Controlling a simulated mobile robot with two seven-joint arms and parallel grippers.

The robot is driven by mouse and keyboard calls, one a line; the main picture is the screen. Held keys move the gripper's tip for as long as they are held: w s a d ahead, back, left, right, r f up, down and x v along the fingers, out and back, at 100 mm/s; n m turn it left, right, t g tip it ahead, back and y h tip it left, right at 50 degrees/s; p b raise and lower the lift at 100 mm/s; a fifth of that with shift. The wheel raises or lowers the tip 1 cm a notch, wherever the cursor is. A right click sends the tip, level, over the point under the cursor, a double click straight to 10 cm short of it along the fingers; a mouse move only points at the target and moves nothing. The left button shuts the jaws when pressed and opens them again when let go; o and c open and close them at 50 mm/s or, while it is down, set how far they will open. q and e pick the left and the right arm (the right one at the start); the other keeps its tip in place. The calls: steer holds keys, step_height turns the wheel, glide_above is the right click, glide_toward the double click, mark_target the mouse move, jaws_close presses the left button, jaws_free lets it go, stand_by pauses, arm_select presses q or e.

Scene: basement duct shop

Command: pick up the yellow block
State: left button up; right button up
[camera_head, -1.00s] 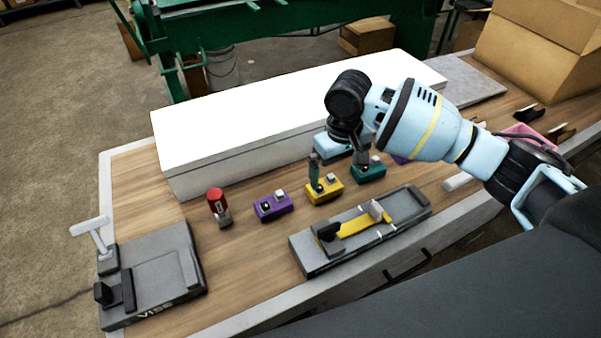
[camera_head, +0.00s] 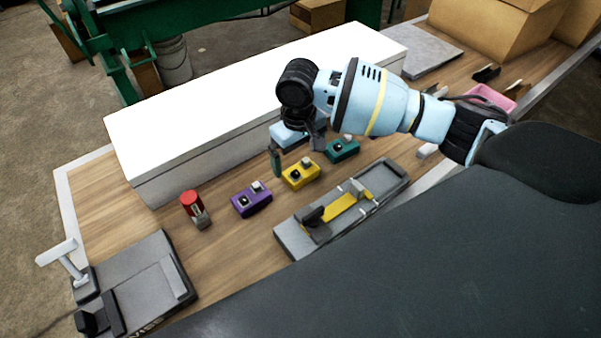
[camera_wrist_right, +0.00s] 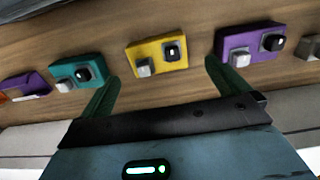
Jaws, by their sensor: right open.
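The yellow block (camera_head: 300,175) lies on the wooden bench between a purple block (camera_head: 251,200) and a teal block (camera_head: 342,150). It carries a light grey cube and a dark round-faced knob on top. My right gripper (camera_head: 298,155) is open and empty, close behind and above the yellow block. In the right wrist view, the yellow block (camera_wrist_right: 158,57) sits just beyond the gap between the two green fingertips (camera_wrist_right: 161,74), apart from both. The right-hand fingertip is near the purple block. My left gripper is not in view.
A long white box (camera_head: 250,100) runs behind the blocks. A grey fixture with a yellow strip (camera_head: 345,214) lies in front. A red-topped object (camera_head: 193,207) and a vise plate (camera_head: 140,285) are on the left; a pink bin (camera_head: 490,98) is at right.

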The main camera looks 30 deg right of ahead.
mark_target(301, 170)
steer(key=f, duration=0.5)
steer(key=shift+s+d, duration=0.15)
steer(key=shift+s, duration=0.05)
steer(key=shift+r, duration=0.1)
steer(key=shift+c, duration=0.3)
steer(key=c, duration=1.2)
